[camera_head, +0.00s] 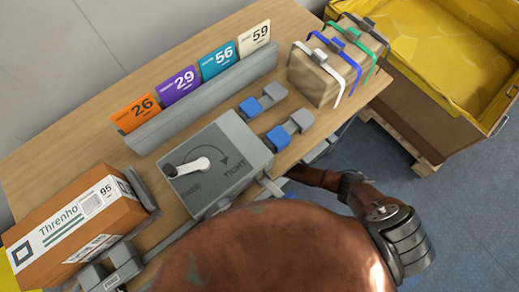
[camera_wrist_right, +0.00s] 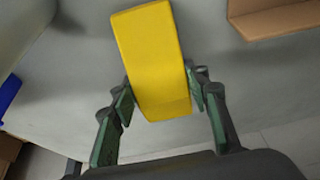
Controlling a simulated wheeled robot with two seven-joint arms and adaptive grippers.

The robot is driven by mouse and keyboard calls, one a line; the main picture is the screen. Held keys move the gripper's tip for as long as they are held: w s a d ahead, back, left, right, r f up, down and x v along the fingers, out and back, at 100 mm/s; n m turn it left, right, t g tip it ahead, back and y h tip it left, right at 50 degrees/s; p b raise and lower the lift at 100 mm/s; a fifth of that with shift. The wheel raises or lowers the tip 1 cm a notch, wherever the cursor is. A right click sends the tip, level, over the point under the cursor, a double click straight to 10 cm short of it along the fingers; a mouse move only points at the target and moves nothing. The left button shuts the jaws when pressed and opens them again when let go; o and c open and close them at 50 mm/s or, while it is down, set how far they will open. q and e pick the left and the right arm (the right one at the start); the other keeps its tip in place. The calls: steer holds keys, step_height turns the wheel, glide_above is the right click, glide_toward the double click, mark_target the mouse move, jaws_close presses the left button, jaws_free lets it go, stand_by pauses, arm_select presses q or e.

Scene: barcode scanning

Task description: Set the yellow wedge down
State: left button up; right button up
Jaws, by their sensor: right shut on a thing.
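The yellow wedge (camera_wrist_right: 155,55) is a smooth yellow block in the right wrist view. My right gripper (camera_wrist_right: 160,95) is shut on it, with one green-padded finger on each side of its near end. The wedge's far end sticks out beyond the fingertips. What lies directly under the wedge is hidden, and I cannot tell whether it touches a surface. In the head view the held wedge and the right fingertips cannot be made out. My left gripper shows in neither view.
The wooden table (camera_head: 60,150) holds an orange-brown labelled box (camera_head: 75,230), a grey device with a lever (camera_head: 215,165), a rack of numbered cards (camera_head: 205,105) and strapped brown packages (camera_head: 325,75). A yellow-lined crate (camera_head: 430,100) stands right. A brown cardboard piece (camera_wrist_right: 275,18) is near the wedge.

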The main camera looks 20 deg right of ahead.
steer(key=o, duration=0.9)
steer(key=shift+f, duration=0.1)
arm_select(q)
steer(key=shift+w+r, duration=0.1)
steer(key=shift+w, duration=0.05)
arm_select(e)
steer(key=o, duration=0.4)
steer(key=p+v, duration=0.3)
steer(key=v, duration=0.2)
steer(key=shift+r, duration=0.4)
steer(key=s, duration=0.1)
steer(key=s+d+p, duration=0.1)
steer(key=s, duration=0.1)
steer(key=shift+s+d, duration=0.15)
steer(key=shift+s, duration=0.1)
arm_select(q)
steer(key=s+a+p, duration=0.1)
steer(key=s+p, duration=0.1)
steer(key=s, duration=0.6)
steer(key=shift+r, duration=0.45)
arm_select(e)
steer(key=s+d, duration=0.1)
steer(key=s, duration=0.1)
steer(key=s+d, duration=0.1)
steer(key=s, duration=0.4)
steer(key=shift+s+d+f, duration=0.2)
steer(key=shift+s+d, duration=0.2)
